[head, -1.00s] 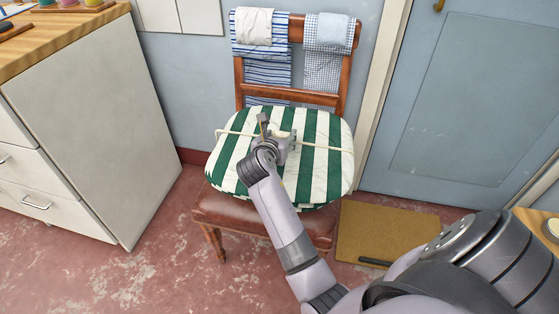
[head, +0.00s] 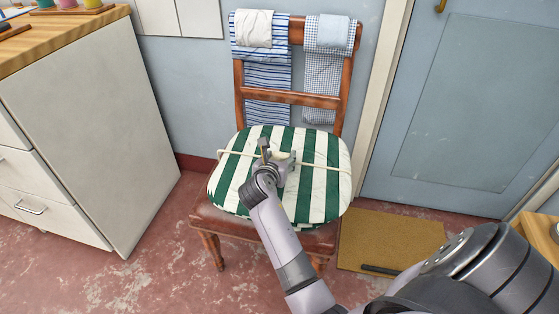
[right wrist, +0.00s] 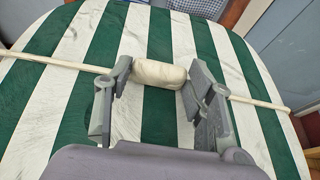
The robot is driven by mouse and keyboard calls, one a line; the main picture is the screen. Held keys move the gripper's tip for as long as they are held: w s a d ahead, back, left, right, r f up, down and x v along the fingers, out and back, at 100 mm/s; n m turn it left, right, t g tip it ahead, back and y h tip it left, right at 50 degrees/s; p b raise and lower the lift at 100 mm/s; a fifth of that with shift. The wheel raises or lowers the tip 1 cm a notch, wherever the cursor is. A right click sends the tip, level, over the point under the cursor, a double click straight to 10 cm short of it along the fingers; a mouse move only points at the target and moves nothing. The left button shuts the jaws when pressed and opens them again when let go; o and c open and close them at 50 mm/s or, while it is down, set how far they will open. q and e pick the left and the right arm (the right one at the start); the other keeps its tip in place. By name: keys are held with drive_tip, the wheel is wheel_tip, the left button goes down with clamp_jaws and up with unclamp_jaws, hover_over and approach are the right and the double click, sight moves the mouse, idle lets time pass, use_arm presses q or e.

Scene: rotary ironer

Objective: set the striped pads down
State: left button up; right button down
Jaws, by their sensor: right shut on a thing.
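The green-and-white striped pads (head: 318,192) lie flat over the brown seat of the wooden chair (head: 212,222), with a cream cord across their top. In the right wrist view the striped top (right wrist: 55,105) fills most of the picture. My right gripper (head: 277,160) is shut on the cream grip (right wrist: 160,74) of the cord, above the middle of the pads. The pads look level and at or very near the seat; contact underneath is hidden. The front and left edges of the seat show around them. My left gripper is not in view.
The chair back carries a striped cloth (head: 267,90) and a checked cloth (head: 323,85). A white cabinet (head: 90,120) stands at the left, a blue door (head: 475,110) at the right. A brown mat (head: 390,238) lies on the floor right of the chair.

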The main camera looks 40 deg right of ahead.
drive_tip(key=shift+r, duration=0.1)
idle(0.3)
drive_tip(key=c, duration=1.1)
unclamp_jaws()
drive_tip(key=shift+f, duration=0.2)
drive_tip(key=o, duration=0.4)
drive_tip(key=shift+r, duration=0.1)
